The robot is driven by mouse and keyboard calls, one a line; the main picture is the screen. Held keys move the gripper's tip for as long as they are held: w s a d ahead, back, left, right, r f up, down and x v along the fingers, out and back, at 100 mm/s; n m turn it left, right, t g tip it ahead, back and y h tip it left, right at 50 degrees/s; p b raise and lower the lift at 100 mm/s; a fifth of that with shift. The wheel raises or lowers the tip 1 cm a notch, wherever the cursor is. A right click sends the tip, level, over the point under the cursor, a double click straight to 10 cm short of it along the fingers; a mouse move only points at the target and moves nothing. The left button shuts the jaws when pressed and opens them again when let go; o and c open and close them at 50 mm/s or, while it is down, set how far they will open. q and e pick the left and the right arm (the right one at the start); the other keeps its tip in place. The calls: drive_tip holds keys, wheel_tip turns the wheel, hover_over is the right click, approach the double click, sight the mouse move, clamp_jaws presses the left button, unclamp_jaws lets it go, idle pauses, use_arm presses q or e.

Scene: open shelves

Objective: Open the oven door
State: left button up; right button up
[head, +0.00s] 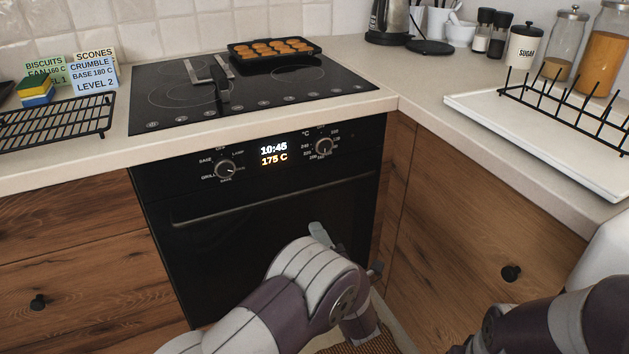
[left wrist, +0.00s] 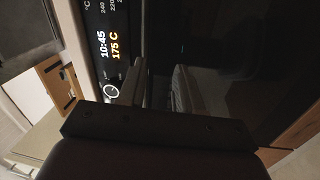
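The black oven (head: 165,190) is built in under the counter, and its door (head: 215,255) is shut. A thin bar handle (head: 240,207) runs across the top of the door. My left gripper (head: 347,250) is in front of the right part of the door, below the handle line in the head view. In the left wrist view, its two fingers (left wrist: 160,88) are apart, with nothing seen between them and the dark door behind. Whether a finger touches the door cannot be told. My right arm shows at the lower right; its gripper is out of view.
The control panel (head: 290,150) with knobs and a lit display sits above the door. The cooktop (head: 180,92) holds a tray of biscuits (head: 275,47). Wooden cabinets (head: 455,205) flank the oven, the right one angled close to my arms. A black rack (head: 60,125) lies on the left counter.

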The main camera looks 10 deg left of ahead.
sight(290, 193)
use_arm(q)
drive_tip(key=shift+n+y, duration=0.5)
drive_tip(key=shift+n, duration=0.3)
drive_tip(key=b+x, duration=0.1)
drive_tip(key=x, duration=0.3)
drive_tip(key=r+x, duration=0.1)
drive_tip(key=x, duration=0.3)
drive_tip(key=s+a+r+b+x, duration=0.1)
drive_tip(key=x, duration=0.3)
drive_tip(key=shift+d+b, duration=0.1)
drive_tip(key=shift+b, duration=0.25)
drive_tip(key=shift+w+r, duration=0.15)
drive_tip(key=shift+w, duration=0.05)
use_arm(e)
drive_tip(key=shift+s+a+f, duration=0.1)
drive_tip(key=shift+s+f, duration=0.05)
drive_tip(key=shift+f, duration=0.5)
drive_tip(key=shift+s+a+f, duration=0.1)
drive_tip(key=shift+f, duration=0.5)
use_arm(q)
drive_tip(key=shift+c, duration=0.3)
clamp_jaws()
use_arm(e)
drive_tip(key=shift+f, duration=0.15)
